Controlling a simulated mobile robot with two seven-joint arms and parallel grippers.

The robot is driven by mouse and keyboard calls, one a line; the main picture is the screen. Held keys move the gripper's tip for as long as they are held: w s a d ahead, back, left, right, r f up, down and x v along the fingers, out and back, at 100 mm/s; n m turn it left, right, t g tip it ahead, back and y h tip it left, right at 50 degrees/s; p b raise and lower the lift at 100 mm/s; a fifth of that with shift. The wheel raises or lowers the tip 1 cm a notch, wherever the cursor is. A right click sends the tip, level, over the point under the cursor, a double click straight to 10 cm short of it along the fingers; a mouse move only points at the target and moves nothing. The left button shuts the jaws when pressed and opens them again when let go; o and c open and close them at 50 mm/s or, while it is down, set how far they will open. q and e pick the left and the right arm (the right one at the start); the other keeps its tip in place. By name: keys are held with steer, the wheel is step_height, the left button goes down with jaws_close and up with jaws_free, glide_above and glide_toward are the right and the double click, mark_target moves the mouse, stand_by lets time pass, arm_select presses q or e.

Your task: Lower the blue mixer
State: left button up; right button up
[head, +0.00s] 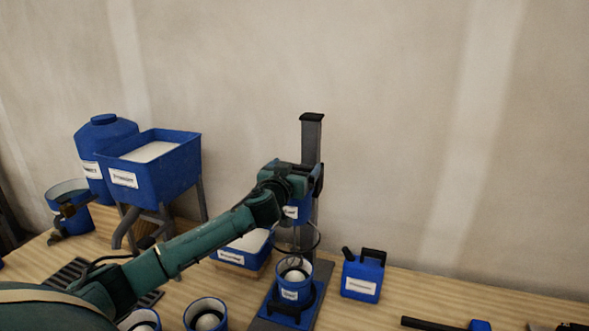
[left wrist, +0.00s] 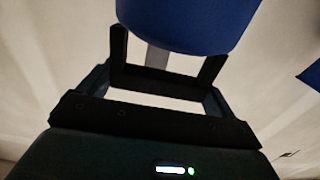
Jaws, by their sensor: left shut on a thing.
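The blue mixer (head: 299,210) hangs on a dark upright column (head: 311,140), above a blue bucket (head: 295,293) that stands on the mixer's base. Its thin wire whisk shows between the mixer body and the bucket. My left gripper (head: 304,182) is at the mixer's upper part, shut on it, and my arm hides part of the mixer. In the left wrist view, the mixer's blue body (left wrist: 190,22) fills the top, with the two dark fingers of my left gripper (left wrist: 166,62) on either side below it; the exact contact is hidden. My right gripper is not in view.
A blue jug (head: 362,276) stands right of the mixer base. A blue tray (head: 240,258) lies behind my arm. Blue buckets (head: 206,314) stand at the front. A hopper (head: 165,170) stands at left. A black-handled tool (head: 430,325) lies at right.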

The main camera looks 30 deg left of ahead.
mark_target(294, 213)
arm_select(q)
step_height(294, 213, down, 3)
steer(key=b, duration=0.2)
steer(key=shift+d+f+b, duration=0.1)
steer(key=shift+f+b, duration=0.1)
steer(key=shift+b, duration=0.1)
step_height(294, 213, down, 10)
steer(key=b, duration=0.8)
steer(key=shift+r, duration=0.25)
steer(key=shift+f, duration=0.25)
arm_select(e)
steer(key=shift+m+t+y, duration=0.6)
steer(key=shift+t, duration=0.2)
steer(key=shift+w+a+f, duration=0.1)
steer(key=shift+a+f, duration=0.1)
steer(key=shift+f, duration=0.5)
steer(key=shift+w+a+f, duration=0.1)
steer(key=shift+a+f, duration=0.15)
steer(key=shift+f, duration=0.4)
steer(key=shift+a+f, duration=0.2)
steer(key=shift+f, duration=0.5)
arm_select(q)
steer(key=o, duration=1)
steer(key=shift+o, duration=0.5)
steer(key=shift+r, duration=0.15)
steer(key=shift+s, duration=0.15)
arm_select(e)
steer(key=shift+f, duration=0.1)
